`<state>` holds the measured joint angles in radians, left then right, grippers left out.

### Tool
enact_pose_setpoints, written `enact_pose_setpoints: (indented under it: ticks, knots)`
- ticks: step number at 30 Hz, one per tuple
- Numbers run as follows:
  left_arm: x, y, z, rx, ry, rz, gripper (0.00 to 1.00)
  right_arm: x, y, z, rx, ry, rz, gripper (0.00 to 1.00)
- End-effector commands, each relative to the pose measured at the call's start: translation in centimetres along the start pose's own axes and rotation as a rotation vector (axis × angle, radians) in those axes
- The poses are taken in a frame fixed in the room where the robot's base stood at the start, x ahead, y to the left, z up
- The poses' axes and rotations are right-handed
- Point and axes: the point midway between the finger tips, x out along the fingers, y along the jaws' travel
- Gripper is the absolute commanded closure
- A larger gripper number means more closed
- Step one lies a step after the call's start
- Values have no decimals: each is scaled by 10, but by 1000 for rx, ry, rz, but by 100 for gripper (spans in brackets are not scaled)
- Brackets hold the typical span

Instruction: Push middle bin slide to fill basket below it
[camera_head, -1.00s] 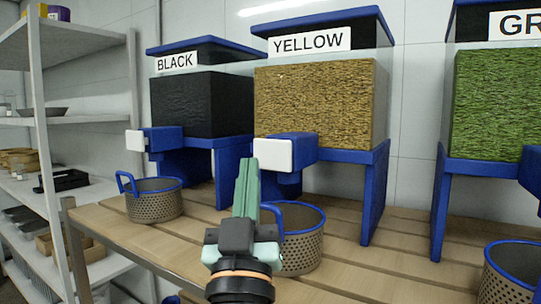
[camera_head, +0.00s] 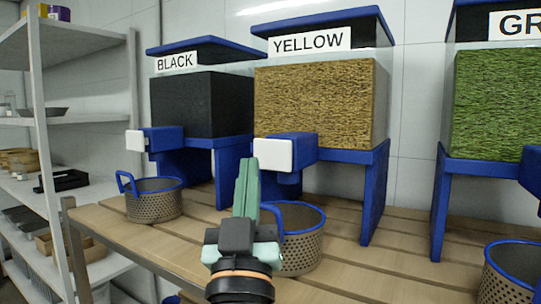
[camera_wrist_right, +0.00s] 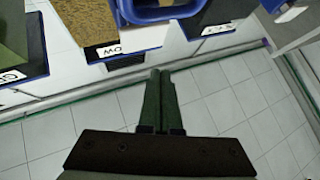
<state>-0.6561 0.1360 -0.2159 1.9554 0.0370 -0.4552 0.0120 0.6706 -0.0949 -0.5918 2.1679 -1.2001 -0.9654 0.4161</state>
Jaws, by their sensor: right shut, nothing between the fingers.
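The middle bin, labelled YELLOW (camera_head: 320,100), holds yellow-brown material and stands on blue legs. Its slide is a blue block with a white front plate (camera_head: 279,155), at the bin's lower left. The perforated basket (camera_head: 302,245) with a blue rim and handle stands on the wooden table below the slide. My right gripper (camera_head: 247,165) points up in front of the basket, its green fingers shut and empty. Its tips are just left of and slightly below the white plate; I cannot tell whether they touch. The right wrist view also shows the shut fingers (camera_wrist_right: 158,75). My left gripper is not in view.
The BLACK bin (camera_head: 197,105) with its own slide and basket (camera_head: 153,200) is to the left. The green bin (camera_head: 495,105) and another basket (camera_head: 512,270) are to the right. A grey shelf (camera_head: 70,120) stands at the far left. The table (camera_head: 370,270) is clear between baskets.

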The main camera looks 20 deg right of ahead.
Motion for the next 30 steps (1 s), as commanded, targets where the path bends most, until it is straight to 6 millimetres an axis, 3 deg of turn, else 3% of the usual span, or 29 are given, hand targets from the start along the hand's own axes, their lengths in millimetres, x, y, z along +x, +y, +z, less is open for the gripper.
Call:
enact_pose_setpoints:
  ticks: [1, 5, 30]
  knots:
    - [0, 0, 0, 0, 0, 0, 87, -8, -14, -13, 142, -66, -20, 100]
    - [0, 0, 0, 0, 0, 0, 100, -8, -14, -13, 142, -66, -20, 100]
    - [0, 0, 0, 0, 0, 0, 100, -8, -14, -13, 142, -66, -20, 100]
